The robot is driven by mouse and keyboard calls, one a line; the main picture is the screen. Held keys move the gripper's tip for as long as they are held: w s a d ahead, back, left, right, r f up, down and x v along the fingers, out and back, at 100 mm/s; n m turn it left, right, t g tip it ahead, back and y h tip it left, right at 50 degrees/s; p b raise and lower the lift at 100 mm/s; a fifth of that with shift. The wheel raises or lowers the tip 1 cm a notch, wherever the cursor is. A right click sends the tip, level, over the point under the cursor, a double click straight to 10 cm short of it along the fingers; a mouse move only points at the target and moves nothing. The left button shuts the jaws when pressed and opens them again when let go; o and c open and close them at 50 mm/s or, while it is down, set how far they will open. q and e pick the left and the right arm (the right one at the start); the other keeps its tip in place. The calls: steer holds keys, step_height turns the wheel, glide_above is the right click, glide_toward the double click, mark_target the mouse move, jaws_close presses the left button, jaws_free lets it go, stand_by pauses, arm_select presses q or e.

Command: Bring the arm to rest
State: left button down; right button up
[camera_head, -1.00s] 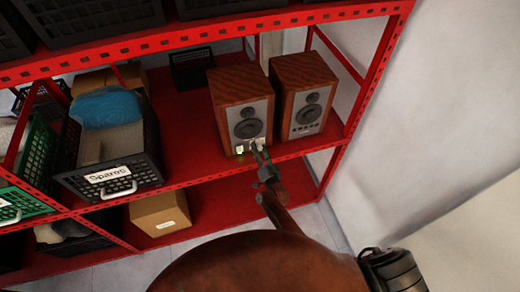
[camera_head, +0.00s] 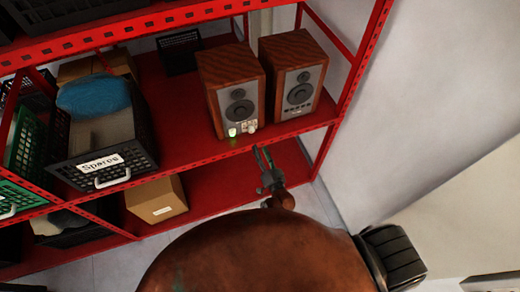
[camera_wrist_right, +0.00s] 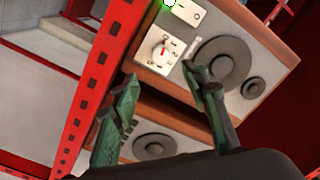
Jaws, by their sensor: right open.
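My right gripper (camera_head: 264,160) is open and empty in the head view, just in front of the shelf edge below the speakers. In the right wrist view its two green-grey fingers (camera_wrist_right: 165,95) are spread apart. The left wooden speaker (camera_head: 232,92) stands on the red shelf with a lit green light (camera_head: 232,132) at its lower front. The wrist view shows this speaker (camera_wrist_right: 240,28) with a dial (camera_wrist_right: 163,50) and a rocker switch (camera_wrist_right: 187,12). The right speaker (camera_head: 298,80) stands beside it. My left gripper is not in view.
The red shelf's front edge (camera_head: 200,164) runs close behind the gripper. A black crate labelled Spares (camera_head: 140,172) and a cardboard box (camera_head: 157,198) are to the left. A white wall (camera_head: 430,100) stands at right. Floor shows below the shelf.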

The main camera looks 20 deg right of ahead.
stand_by(0.3)
steer(key=s+d+f+n+g+b, duration=0.1)
steer(key=s+f+n+g+b, duration=0.15)
steer(key=s+f, duration=0.7)
steer(key=s+d+f+n+g+b, duration=0.1)
steer(key=s+d+f+g+b, duration=0.2)
steer(key=f, duration=1.2)
steer(key=s+f+n+g+b, duration=0.1)
steer(key=s+f+n+g, duration=0.15)
steer(key=s+f, duration=0.7)
steer(key=s+d+f+n+g+b, duration=0.1)
steer(key=s+d+f+g+b, duration=0.1)
steer(key=s+f, duration=0.5)
steer(key=s+d+f+n+g+b, duration=0.1)
steer(key=s+d+f+g, duration=0.3)
steer(key=s+f, duration=0.4)
steer(key=s+d+f+n+g+h+b, duration=0.1)
steer(key=s+d+f+g+b, duration=0.2)
steer(key=s+f, duration=0.5)
steer(key=s, duration=0.9)
steer(key=shift+s+d+n, duration=0.3)
steer(key=shift+d, duration=0.1)
steer(key=shift+c, duration=0.4)
